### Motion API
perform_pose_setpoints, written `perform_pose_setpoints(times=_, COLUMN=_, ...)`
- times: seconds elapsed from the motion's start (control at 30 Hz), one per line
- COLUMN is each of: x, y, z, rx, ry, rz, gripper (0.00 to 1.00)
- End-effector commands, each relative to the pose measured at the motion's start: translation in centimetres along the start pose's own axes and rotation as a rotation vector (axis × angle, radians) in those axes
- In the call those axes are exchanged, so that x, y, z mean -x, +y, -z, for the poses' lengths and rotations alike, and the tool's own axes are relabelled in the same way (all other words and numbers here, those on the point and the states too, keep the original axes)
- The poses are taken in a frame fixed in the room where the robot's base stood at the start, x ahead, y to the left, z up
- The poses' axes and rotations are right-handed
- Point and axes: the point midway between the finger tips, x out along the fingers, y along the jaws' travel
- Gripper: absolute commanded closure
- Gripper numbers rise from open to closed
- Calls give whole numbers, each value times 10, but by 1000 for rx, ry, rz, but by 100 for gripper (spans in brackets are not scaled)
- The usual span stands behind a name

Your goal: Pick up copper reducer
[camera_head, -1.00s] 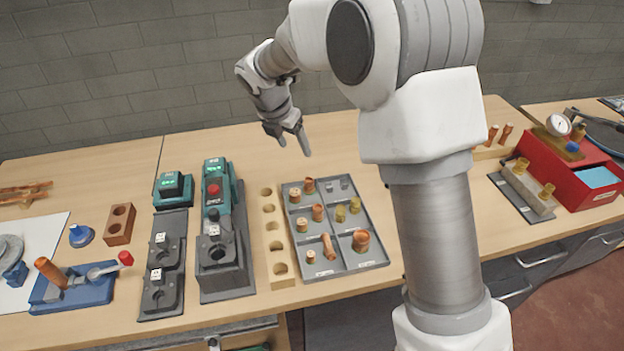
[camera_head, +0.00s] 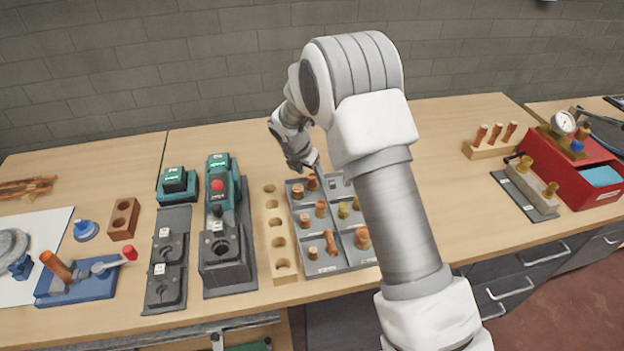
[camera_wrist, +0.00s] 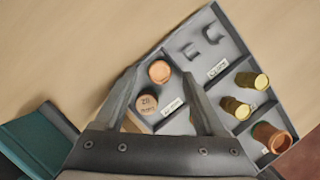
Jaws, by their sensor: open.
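Copper fittings lie in the grey compartment tray (camera_head: 372,263) on the bench; I cannot tell for sure which is the reducer, as the labels are unreadable. In the wrist view, an orange copper piece (camera_wrist: 160,71) and a browner, marked copper piece (camera_wrist: 148,104) sit in one compartment. In the head view my gripper (camera_head: 318,168) hangs over the tray's back left compartment.
Brass fittings (camera_wrist: 236,107) and grey clips (camera_wrist: 190,50) fill neighbouring tray compartments. A wooden block with holes (camera_head: 279,238) stands left of the tray, then a teal and grey tool (camera_head: 222,235). A red box (camera_head: 570,172) is far right. Bench behind the tray is clear.

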Motion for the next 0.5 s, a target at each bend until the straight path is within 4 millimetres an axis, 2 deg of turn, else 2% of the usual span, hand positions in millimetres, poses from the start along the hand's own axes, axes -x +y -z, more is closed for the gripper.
perform_pose_setpoints(times=0.13, x=-13, y=0, z=-1, rx=0, ry=-1, rz=0, gripper=28)
perform_pose_setpoints(times=0.37, x=-15, y=0, z=-1, rx=0, ry=-1, rz=-1, gripper=28)
perform_pose_setpoints(times=0.5, x=-15, y=0, z=-1, rx=0, ry=-1, rz=-1, gripper=49)
